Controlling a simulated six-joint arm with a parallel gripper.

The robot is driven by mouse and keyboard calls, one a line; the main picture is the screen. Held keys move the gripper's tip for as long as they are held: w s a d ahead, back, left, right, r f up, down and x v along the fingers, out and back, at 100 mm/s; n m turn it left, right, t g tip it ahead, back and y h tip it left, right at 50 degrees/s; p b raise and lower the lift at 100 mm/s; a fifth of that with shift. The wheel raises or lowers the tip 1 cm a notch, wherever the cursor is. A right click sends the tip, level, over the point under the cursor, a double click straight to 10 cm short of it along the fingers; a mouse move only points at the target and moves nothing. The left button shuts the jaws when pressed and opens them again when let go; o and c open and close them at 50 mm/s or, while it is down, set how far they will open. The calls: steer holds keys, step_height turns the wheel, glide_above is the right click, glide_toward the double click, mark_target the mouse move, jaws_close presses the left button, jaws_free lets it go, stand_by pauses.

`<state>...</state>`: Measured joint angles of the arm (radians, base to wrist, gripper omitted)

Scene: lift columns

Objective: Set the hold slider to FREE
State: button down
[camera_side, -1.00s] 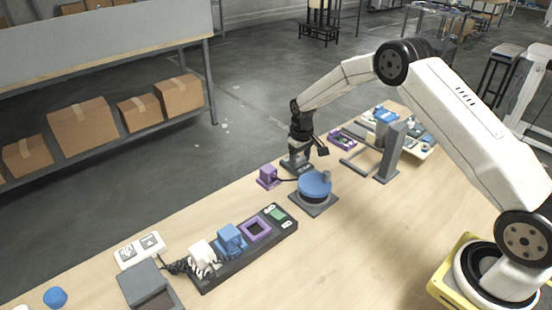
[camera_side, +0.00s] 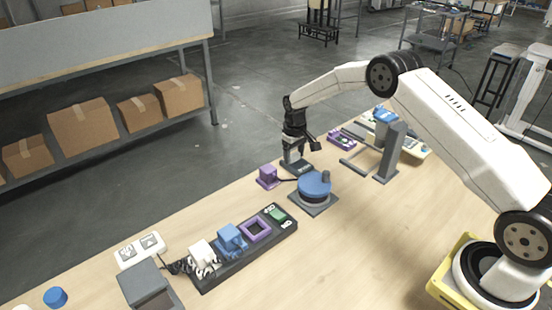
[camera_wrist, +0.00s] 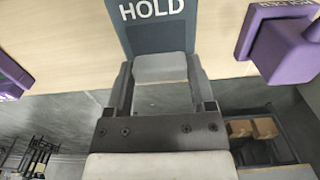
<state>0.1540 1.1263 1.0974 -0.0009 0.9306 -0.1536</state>
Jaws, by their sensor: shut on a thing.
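The hold slider's dark plate (camera_wrist: 160,35) shows in the wrist view with the word HOLD in white at the top. Its light grey knob (camera_wrist: 160,68) sits between my fingers, just below that word. My gripper (camera_wrist: 160,82) is shut on the knob, one finger on each side. In the side view my gripper (camera_side: 295,160) points down onto the slider plate (camera_side: 298,168) at the table's far edge, and the knob is mostly hidden there. No FREE label is readable in either view.
A purple block (camera_side: 267,177) stands just left of the slider, and a blue round turntable (camera_side: 314,184) is close in front. A grey upright post (camera_side: 391,153) stands to the right.

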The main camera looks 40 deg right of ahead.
steer(key=shift+w+r, duration=0.15)
steer(key=shift+w, duration=0.15)
steer(key=shift+c, duration=1)
jaws_free()
steer(key=shift+o, duration=1)
steer(key=shift+r, duration=3.8)
